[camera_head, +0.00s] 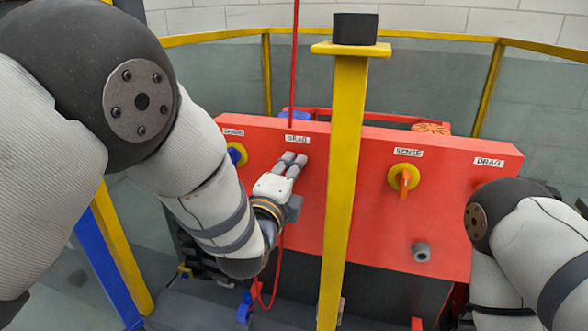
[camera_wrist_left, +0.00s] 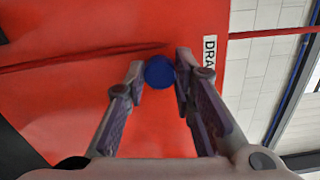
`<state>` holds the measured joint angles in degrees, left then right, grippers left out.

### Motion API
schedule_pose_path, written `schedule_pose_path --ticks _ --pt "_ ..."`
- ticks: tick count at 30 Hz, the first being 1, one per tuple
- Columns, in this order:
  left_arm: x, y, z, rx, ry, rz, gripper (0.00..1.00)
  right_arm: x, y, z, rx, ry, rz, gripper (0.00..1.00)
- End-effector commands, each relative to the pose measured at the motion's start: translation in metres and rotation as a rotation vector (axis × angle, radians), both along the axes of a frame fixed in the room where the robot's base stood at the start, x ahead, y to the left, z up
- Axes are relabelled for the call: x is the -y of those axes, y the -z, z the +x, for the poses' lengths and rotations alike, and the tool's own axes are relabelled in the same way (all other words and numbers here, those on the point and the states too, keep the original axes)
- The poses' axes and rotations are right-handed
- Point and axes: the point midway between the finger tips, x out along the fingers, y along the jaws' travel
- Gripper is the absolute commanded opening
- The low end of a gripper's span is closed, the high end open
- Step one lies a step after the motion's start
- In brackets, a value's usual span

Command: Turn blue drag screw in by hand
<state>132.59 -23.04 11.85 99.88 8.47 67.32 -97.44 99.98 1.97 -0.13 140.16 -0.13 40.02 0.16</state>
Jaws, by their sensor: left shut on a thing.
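The blue drag screw (camera_wrist_left: 159,72) shows as a round blue head between the two fingertips in the left wrist view. It stands against the red panel (camera_wrist_left: 80,30), near a white DRAG label (camera_wrist_left: 209,55). My left gripper (camera_wrist_left: 161,76) is shut on it, one finger on each side. In the head view my left gripper (camera_head: 294,160) reaches the red panel (camera_head: 345,160) just below the left DRAG label (camera_head: 297,140). The fingers hide the screw there. How far in the screw sits cannot be told. My right gripper is not in view, only its arm at the lower right.
A yellow post (camera_head: 343,180) with a black cap stands in front of the panel, right of my left gripper. A blue knob (camera_head: 238,153) and an orange knob (camera_head: 404,180) sit on yellow discs. A grey fitting (camera_head: 421,251) sticks out lower right. A red cable (camera_head: 272,280) hangs below.

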Motion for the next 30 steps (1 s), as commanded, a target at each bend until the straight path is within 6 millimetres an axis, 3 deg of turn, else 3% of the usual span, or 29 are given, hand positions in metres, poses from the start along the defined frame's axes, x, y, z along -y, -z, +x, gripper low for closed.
schedule_pose_path --ticks 4,12,20,21,23,30 --pt "0.0023 -0.0013 -0.001 0.05 0.002 0.144 0.04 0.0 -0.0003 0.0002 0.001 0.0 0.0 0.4" --pt "0.0022 -0.0013 -0.001 0.243 0.001 0.747 0.04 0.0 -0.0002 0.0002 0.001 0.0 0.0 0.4" --pt "0.002 -0.0008 -0.001 0.265 0.0 0.818 0.04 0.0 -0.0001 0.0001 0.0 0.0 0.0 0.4" --pt "0.002 -0.0007 -0.001 0.265 0.0 0.818 0.28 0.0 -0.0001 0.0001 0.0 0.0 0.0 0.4" --pt "0.0024 -0.0006 -0.0012 0.265 0.001 0.817 0.42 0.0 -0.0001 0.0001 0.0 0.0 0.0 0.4" --pt "0.0039 0.0002 -0.0018 0.264 0.007 0.814 0.43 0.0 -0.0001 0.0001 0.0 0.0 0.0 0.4"
